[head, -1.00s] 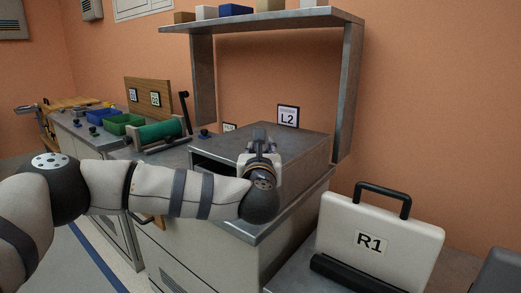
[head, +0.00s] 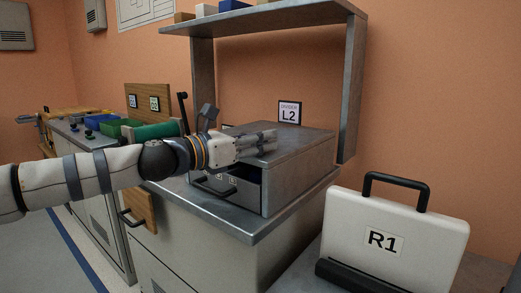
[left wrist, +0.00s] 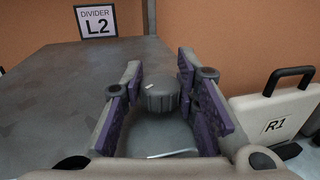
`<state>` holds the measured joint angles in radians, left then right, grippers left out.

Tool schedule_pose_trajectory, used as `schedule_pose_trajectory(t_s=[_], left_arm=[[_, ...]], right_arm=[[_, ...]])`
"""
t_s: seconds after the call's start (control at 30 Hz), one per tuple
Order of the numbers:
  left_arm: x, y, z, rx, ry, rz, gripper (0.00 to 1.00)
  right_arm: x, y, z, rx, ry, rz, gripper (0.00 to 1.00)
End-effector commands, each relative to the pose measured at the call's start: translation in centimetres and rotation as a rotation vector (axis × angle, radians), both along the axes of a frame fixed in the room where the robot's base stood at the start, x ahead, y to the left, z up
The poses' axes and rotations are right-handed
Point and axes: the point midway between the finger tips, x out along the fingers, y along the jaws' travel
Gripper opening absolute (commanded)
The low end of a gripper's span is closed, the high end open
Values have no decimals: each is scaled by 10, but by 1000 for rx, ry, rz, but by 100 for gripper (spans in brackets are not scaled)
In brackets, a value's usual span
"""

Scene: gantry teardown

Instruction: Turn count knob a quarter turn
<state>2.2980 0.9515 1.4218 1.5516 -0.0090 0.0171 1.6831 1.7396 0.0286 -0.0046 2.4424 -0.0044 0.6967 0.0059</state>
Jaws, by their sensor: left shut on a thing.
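The count knob (left wrist: 162,96) is a grey, ribbed round knob with a small light mark on its top, seen in the left wrist view. It sits between the two purple-padded fingers of my left gripper (left wrist: 160,92), which is shut on it. In the head view my left gripper (head: 268,142) reaches in from the left over the top of the grey metal box marked Divider L2. The knob is hidden there behind the gripper. My right gripper is not in view.
The grey metal box (head: 295,165) stands on a cabinet under a shelf (head: 270,22). A dark handle shows at its open front. A white R1 case (head: 395,230) stands at the right. A green roller (head: 155,131) and bins are farther left.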

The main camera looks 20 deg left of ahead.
Motion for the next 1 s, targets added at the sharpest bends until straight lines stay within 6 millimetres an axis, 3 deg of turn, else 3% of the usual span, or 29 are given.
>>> schedule_pose_trajectory(t_s=[0.4,0.9,0.93,1.0], left_arm=[[1,0,0,3,0,-148,0],[0,0,0,2,0,-164,0],[0,0,0,2,0,-164,30],[0,0,0,2,0,-164,46]], right_arm=[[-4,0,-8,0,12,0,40],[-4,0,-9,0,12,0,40],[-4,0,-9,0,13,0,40],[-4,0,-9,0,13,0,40]])
